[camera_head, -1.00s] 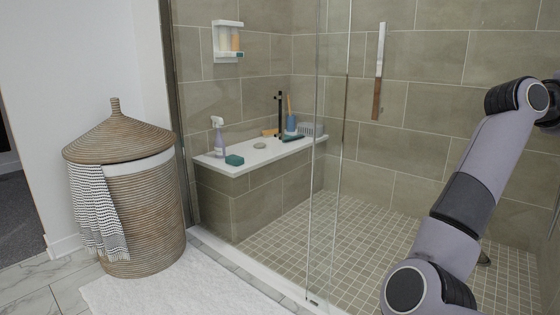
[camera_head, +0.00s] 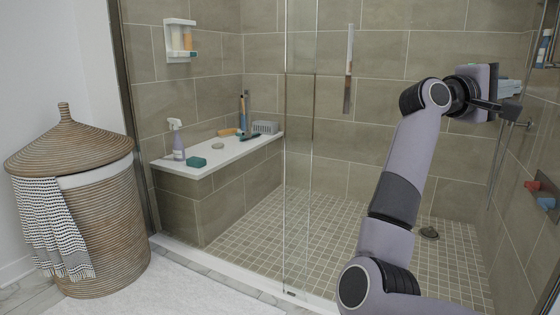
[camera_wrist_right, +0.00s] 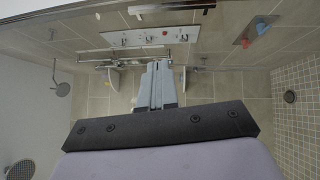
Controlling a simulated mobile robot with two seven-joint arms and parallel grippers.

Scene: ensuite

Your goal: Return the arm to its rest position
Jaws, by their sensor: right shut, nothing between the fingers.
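My right arm rises from the bottom right of the head view, raised in front of the shower. Its gripper (camera_head: 512,87) points to the right at the upper right, partly hidden behind the dark wrist bracket. In the right wrist view the gripper (camera_wrist_right: 157,72) shows its two fingers together, with nothing between them. My left arm and gripper are not in view.
A glass panel edge (camera_head: 299,160) stands left of my arm. A tiled bench (camera_head: 222,143) holds a spray bottle (camera_head: 177,142) and a green sponge (camera_head: 196,162). A wicker hamper (camera_head: 95,235) stands at left. The shower floor (camera_head: 320,215) is largely clear.

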